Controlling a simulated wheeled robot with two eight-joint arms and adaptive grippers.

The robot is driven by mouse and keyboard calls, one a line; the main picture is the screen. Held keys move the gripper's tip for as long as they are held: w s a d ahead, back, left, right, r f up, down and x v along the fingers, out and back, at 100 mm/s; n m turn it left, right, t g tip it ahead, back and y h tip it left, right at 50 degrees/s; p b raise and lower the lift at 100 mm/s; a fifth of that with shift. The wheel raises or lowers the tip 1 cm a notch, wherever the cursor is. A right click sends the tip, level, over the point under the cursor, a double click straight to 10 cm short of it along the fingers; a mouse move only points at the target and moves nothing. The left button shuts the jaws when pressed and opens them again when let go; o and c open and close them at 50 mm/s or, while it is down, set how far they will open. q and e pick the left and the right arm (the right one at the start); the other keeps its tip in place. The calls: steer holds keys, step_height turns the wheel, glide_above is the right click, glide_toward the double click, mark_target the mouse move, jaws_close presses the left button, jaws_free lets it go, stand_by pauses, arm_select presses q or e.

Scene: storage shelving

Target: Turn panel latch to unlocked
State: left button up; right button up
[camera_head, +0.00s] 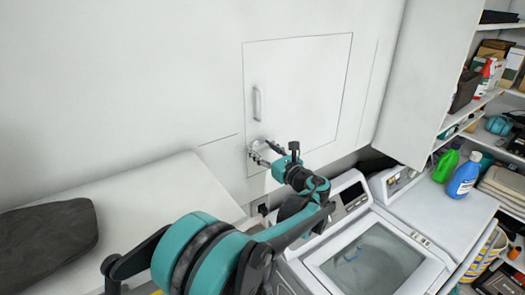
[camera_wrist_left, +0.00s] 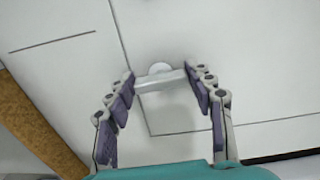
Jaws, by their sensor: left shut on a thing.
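The white square panel (camera_head: 300,92) is set in the wall, closed, with a vertical grey handle (camera_head: 257,103) near its left edge. The latch is a small pale bar on a round base (camera_wrist_left: 160,68) in the left wrist view. My left gripper (camera_head: 262,153) is at the panel's lower left corner. In the left wrist view its fingers (camera_wrist_left: 159,82) stand on either side of the latch, shut on its ends. In the head view the gripper mostly hides the latch. My right gripper is not in view.
A white washing machine (camera_head: 430,270) with a glass lid stands below right. Green (camera_head: 446,163) and blue (camera_head: 463,176) bottles stand beside it. Shelves hold goods at the right. A pale surface with a dark cushion (camera_head: 45,243) lies at the left. The wall around the panel is clear.

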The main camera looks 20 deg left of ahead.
arm_select(q)
steer(key=n+b, duration=0.2)
steer(key=n, duration=0.1)
steer(key=shift+f+n, duration=0.1)
steer(key=shift+n, duration=0.3)
steer(key=n+b, duration=0.3)
steer(key=n, duration=0.1)
steer(key=shift+s+a+n, duration=0.1)
steer(key=shift+n, duration=0.2)
steer(key=n+b, duration=0.1)
steer(key=n, duration=0.3)
steer(key=shift+f+n+b, duration=0.1)
steer(key=shift+n+b, duration=0.2)
steer(key=shift+b, duration=0.05)
steer(key=shift+n+b, duration=0.65)
steer(key=shift+n, duration=1.55)
steer(key=shift+s, duration=0.1)
steer(key=o, duration=1.2)
steer(key=shift+c, duration=0.2)
steer(key=v, duration=1.2)
